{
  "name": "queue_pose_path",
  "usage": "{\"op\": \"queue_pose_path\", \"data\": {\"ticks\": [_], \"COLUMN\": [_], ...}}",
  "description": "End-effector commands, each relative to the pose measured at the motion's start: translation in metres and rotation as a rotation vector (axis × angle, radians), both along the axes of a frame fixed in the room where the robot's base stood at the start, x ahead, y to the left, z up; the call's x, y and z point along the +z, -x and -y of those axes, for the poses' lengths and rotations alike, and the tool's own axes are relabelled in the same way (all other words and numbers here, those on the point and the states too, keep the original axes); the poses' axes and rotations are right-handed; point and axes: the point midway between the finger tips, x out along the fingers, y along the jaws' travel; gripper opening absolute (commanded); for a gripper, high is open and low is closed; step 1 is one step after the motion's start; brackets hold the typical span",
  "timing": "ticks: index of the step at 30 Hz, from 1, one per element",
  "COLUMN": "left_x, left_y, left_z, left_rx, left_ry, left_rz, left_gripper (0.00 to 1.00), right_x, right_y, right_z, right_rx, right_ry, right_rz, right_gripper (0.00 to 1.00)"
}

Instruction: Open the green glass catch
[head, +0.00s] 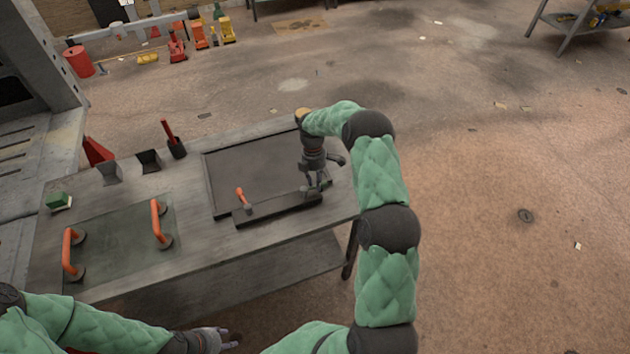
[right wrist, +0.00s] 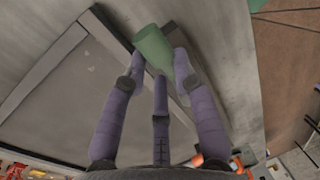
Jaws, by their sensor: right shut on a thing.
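The green catch (right wrist: 153,48) shows in the right wrist view as a rounded green piece on the dark frame's bar. In the head view my right gripper hides most of it. My right gripper (head: 317,186) is at the right end of the frame's near bar, its fingers shut on the catch; they also show in the right wrist view (right wrist: 158,70). The dark frame (head: 209,184) lies flat on the bench, with an orange lever (head: 241,195) on its near bar. My left gripper (head: 222,340) is low in front of the bench, away from the frame; its finger opening is unclear.
A glass pane (head: 118,238) with two orange-handled suction lifters (head: 158,222) lies on the bench (head: 210,258) at left. A green block (head: 58,200), grey holders (head: 110,171) and a dark cup with a red handle (head: 176,147) stand behind it. Open floor lies to the right.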

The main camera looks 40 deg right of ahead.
Motion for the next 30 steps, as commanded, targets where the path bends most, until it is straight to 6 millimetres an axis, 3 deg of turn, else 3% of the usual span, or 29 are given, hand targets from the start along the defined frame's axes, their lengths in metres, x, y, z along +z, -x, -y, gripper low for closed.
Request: {"op": "queue_pose_path", "data": {"ticks": [2, 3, 6, 19, 23, 30], "left_x": [0.000, 0.000, 0.000, 0.000, 0.000, 0.000], "left_y": [0.000, 0.000, 0.000, 0.000, 0.000, 0.000], "left_z": [0.000, 0.000, 0.000, 0.000, 0.000, 0.000], "left_rx": [0.000, 0.000, 0.000, 0.000, 0.000, 0.000], "left_ry": [0.000, 0.000, 0.000, 0.000, 0.000, 0.000], "left_rz": [0.000, 0.000, 0.000, 0.000, 0.000, 0.000], "left_gripper": [0.40, 0.40, 0.40, 0.40, 0.40, 0.40], "right_x": [0.006, 0.007, 0.006, 0.007, 0.023, 0.070], "right_y": [-0.001, -0.001, 0.000, -0.001, -0.004, -0.012], "right_z": [0.010, 0.010, 0.009, 0.003, 0.004, 0.009], "right_rx": [-0.012, -0.011, -0.010, -0.002, -0.002, -0.005], "right_ry": [0.013, 0.013, 0.012, 0.004, 0.004, 0.005], "right_rz": [0.007, 0.006, 0.005, 0.000, 0.002, 0.004], "right_gripper": [0.00, 0.31, 0.59, 0.59, 0.59, 0.59]}}
